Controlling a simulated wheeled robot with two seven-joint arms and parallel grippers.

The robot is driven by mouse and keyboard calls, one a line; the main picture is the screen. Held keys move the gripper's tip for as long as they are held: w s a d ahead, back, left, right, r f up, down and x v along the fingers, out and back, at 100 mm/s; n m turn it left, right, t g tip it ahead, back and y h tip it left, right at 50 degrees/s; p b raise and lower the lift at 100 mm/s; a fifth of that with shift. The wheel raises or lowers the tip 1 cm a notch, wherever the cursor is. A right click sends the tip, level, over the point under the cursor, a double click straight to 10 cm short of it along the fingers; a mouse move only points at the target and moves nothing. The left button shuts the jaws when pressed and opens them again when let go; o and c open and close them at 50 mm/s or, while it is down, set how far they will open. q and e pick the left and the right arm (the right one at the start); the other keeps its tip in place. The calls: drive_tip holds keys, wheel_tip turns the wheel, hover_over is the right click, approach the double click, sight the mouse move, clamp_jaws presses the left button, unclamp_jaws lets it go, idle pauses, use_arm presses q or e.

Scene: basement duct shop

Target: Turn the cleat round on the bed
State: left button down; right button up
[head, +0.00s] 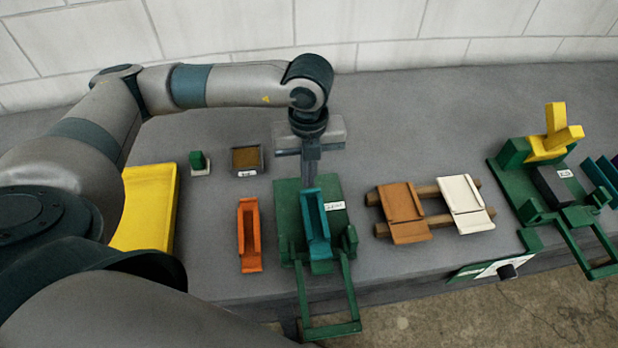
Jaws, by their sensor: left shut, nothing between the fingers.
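A teal channel-shaped piece, which I take as the cleat (316,232), lies on the green bed (287,218) in the head view. Its long side runs from back to front. A small white label sits on the bed to its right. My left gripper (310,180) points down over the back part of the bed, just behind the cleat's far end. Its fingers are shut with nothing between them. Whether the fingertips touch the cleat or bed is hard to tell. My right gripper is out of view.
An orange channel piece (248,236) lies left of the bed. A green handle frame (330,330) juts over the bench's front edge. Brown and cream plates (404,214) rest on rods at right, beside another green fixture (520,185).

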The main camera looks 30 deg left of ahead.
use_arm(q)
drive_tip(key=shift+w+a+r+b, duration=0.15)
drive_tip(key=shift+w+a+b, duration=0.85)
drive_tip(key=shift+w, duration=0.25)
wheel_tip(320, 180, up, 10)
drive_tip(key=b, duration=0.2)
drive_tip(key=shift+s+d+f, duration=0.1)
drive_tip(key=shift+s+f, duration=0.05)
drive_tip(key=shift+f, duration=0.05)
